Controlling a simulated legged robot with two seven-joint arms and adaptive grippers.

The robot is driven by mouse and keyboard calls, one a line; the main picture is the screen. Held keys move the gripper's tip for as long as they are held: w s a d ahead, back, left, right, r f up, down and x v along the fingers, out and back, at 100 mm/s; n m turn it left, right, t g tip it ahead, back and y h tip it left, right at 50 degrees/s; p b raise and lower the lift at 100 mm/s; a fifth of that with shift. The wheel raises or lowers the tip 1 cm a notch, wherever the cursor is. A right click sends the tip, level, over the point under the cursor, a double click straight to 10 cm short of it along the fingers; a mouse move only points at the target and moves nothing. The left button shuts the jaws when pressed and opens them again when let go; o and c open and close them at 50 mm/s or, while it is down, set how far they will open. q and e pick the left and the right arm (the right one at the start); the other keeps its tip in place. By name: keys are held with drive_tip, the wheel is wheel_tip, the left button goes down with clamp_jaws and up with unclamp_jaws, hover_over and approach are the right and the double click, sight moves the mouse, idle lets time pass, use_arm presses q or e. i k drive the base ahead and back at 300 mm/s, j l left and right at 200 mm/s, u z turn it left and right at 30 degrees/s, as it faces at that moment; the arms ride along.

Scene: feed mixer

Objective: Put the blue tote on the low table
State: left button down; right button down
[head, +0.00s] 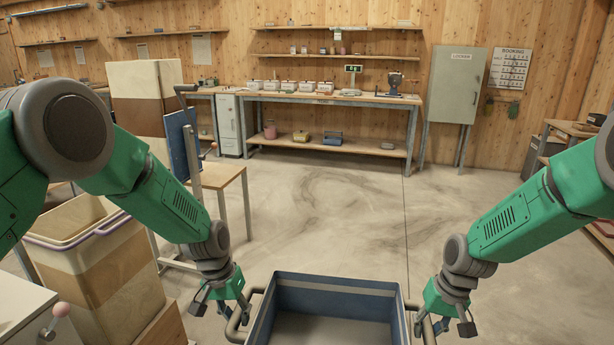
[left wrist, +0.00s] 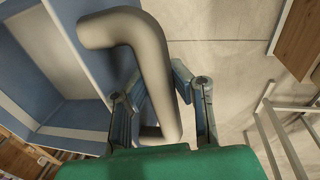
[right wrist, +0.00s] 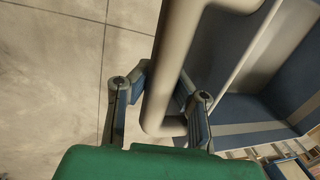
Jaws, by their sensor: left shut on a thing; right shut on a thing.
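The blue tote (head: 335,297) is at the bottom centre of the head view, open at the top and empty where I see inside; its lower part is cut off. It has a grey tube handle on each side. My left gripper (head: 222,303) is shut on the left handle (left wrist: 155,75). My right gripper (head: 447,318) is shut on the right handle (right wrist: 178,70). The tote's blue wall also shows in the left wrist view (left wrist: 85,115) and the right wrist view (right wrist: 225,115). I cannot tell for certain which table is the low table.
A long workbench (head: 330,99) with a lower shelf is at the back wall. A grey locker (head: 458,85) stands right of it. The middle floor (head: 330,205) is clear.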

sight(203, 173)
drive_tip(key=i+z, duration=0.3)
drive_tip(key=i, duration=2.85)
drive_tip(key=i+l+u, duration=0.1)
drive_tip(key=i+u, duration=0.4)
drive_tip(key=i, duration=0.55)
drive_tip(key=i+u, duration=0.35)
drive_tip(key=i, duration=0.8)
drive_tip(key=i+z, duration=0.1)
drive_tip(key=i, duration=1.05)
drive_tip(key=i+u, duration=0.45)
drive_tip(key=i, duration=0.15)
drive_tip(key=i+l+u, duration=0.15)
drive_tip(key=i+u, duration=1.1)
drive_tip(key=i+l+u, duration=0.1)
drive_tip(key=i+u, duration=0.3)
